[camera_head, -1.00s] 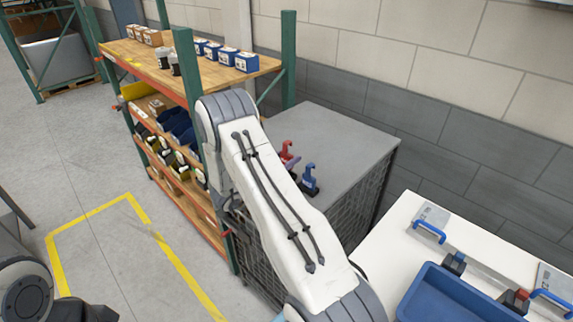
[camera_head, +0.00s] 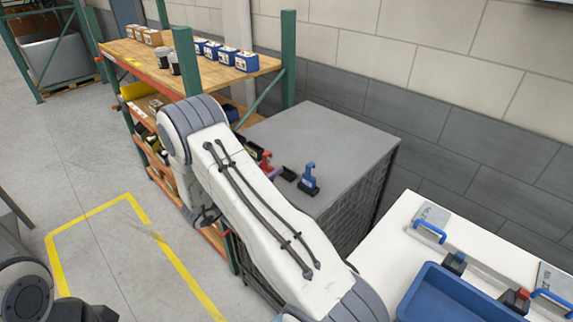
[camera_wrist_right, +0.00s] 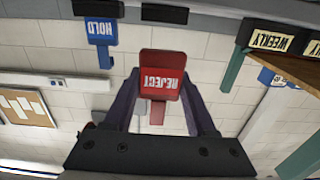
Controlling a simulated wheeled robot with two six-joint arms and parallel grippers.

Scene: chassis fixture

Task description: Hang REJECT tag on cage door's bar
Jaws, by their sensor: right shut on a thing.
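The red REJECT tag (camera_wrist_right: 161,77) is between the purple fingers of my right gripper (camera_wrist_right: 160,90) in the right wrist view, its lettering upside down. The gripper is shut on it. In the head view the tag's red hook (camera_head: 266,161) shows beside my right arm, over the cage top; the arm hides most of the gripper (camera_head: 254,152). The grey-topped mesh cage (camera_head: 335,137) stands against the wall. Its door and bar are hidden or not distinguishable. A blue HOLD tag (camera_head: 309,175) stands in a dark base on the cage top. My left gripper is not visible.
A dark base (camera_head: 289,174) sits left of the HOLD tag. A shelf rack (camera_head: 246,75) with boxes and bins stands left of the cage. A white table (camera_head: 391,249) with a blue tray (camera_head: 440,271) is at right. Floor at left is open.

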